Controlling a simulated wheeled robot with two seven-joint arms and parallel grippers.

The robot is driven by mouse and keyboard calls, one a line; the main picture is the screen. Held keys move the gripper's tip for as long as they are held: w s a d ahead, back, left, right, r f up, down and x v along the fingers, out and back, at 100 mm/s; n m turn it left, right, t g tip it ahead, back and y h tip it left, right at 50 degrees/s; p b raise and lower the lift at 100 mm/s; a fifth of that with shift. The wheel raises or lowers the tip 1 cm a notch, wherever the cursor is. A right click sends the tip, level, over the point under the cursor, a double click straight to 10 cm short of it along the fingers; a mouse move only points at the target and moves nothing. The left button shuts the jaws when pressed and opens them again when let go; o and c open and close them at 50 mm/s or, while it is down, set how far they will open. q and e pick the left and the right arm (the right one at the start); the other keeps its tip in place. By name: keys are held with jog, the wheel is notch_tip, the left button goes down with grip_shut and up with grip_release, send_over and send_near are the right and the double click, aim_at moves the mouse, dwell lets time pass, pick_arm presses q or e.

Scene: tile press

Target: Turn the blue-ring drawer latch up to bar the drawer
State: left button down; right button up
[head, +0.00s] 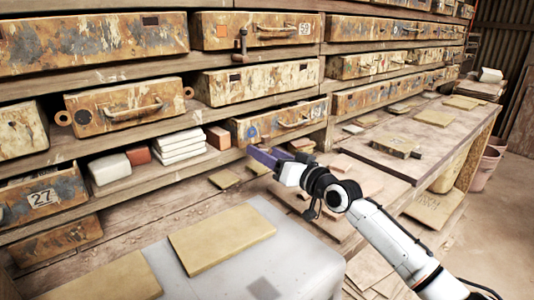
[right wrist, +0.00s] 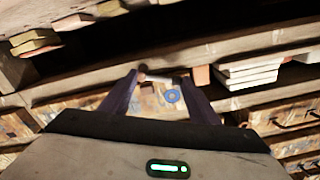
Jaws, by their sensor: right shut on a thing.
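The drawer with the blue ring (head: 252,130) is in the lower shelf row at the middle of the head view. The blue ring also shows in the right wrist view (right wrist: 173,96), on the worn drawer front between my fingers. My right gripper (head: 264,156) is at the lower left of this drawer front, its purple fingers pointing at it. In the right wrist view its fingers (right wrist: 160,82) stand either side of a small pale bar with a brown end, seemingly the latch (right wrist: 160,77). The gripper is shut on it; the contact is not clear. My left gripper is not in view.
A dark upright latch (head: 240,44) stands by an upper drawer. White tiles (head: 181,146) and a reddish block (head: 218,137) lie on the shelf left of the blue-ring drawer. A tan board (head: 222,240) lies on the grey surface in front. A wooden bench (head: 440,135) extends to the right.

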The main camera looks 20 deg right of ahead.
jog(key=o, duration=1)
jog(key=shift+d+f, duration=0.1)
jog(key=shift+d, duration=0.1)
jog(key=v, duration=1)
jog(key=shift+s, duration=0.15)
